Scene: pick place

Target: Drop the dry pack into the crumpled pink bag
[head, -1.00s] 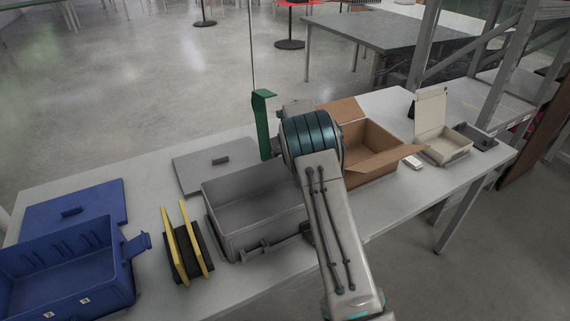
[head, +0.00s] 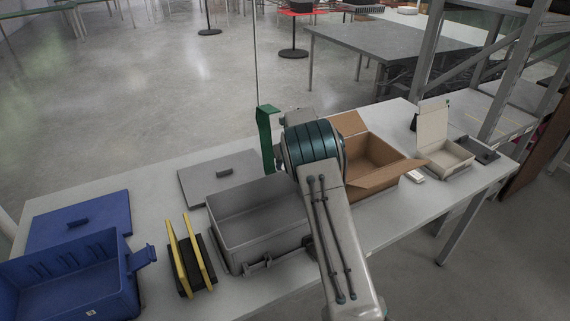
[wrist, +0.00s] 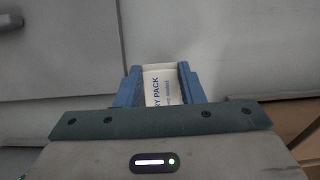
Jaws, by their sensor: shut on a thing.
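In the wrist view, my gripper (wrist: 160,72) is shut on the dry pack (wrist: 161,88), a small white pack with blue lettering that reads "RY PACK". The pack sits between the two blue fingers, and its lower part is hidden by the gripper body. A flat grey surface and a pale surface show behind them. In the head view my arm hides the gripper and the pack. I see no crumpled pink bag in either view.
The table (head: 150,178) carries a blue crate (head: 85,270), yellow-and-black holder (head: 190,258), open grey bin (head: 262,238), grey lid (head: 212,180), green upright bracket (head: 265,135), open cardboard box (head: 375,180) and cream box (head: 448,160). A metal rack stands at the right.

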